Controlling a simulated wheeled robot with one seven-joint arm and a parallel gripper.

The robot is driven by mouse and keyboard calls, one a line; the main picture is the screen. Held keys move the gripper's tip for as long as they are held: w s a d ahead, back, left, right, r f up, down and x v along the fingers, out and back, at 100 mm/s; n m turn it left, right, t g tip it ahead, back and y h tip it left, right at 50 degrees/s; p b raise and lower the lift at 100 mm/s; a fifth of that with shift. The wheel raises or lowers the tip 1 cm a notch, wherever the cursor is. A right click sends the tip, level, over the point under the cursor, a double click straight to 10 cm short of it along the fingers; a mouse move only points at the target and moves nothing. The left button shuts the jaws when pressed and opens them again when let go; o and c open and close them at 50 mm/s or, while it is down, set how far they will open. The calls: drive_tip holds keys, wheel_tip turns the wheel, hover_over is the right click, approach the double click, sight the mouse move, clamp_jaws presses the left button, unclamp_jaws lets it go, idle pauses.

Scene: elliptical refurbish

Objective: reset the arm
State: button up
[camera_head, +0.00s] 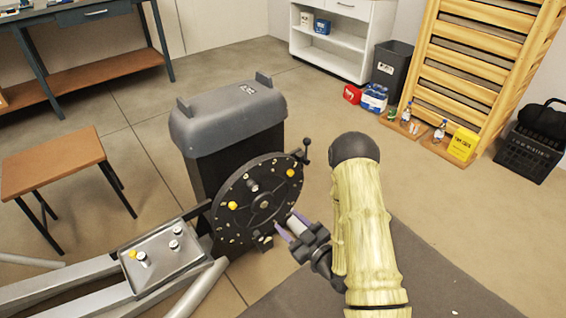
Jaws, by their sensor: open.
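My arm, in a pale yellow sleeve, rises from the bottom right of the head view and bends at a dark rounded joint. My gripper (287,228) is at its end, pointing left. Its two purple-tipped fingers are apart, with nothing seen between them. It is close to the lower right edge of a black round disc (240,213) with yellow knobs and a hub. I cannot tell whether the fingers touch the disc.
The disc is on a grey elliptical machine (228,120) with a metal tray (160,275) holding small parts. A stool (50,160) stands left. A white shelf (345,40), black bin (391,70), wooden rack (480,60) and black crate (528,152) line the back.

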drive_tip(key=shift+w, duration=0.1)
drive_tip(key=d+r+m+g+h, duration=0.4)
drive_tip(key=d+r+g+h, duration=0.1)
drive_tip(key=d+g+h, duration=0.25)
drive_tip(key=s+d+r+m+g+h, duration=0.1)
drive_tip(key=s+r+m+g+h, duration=0.35)
drive_tip(key=s, duration=0.95)
wheel_tip(320, 180, up, 38)
drive_tip(key=y+p, duration=0.2)
drive_tip(key=p, duration=3.3)
drive_tip(key=shift+r+m+p, duration=0.15)
drive_tip(key=shift+m+p, duration=0.15)
drive_tip(key=shift+m, duration=0.15)
drive_tip(key=shift+d, duration=0.1)
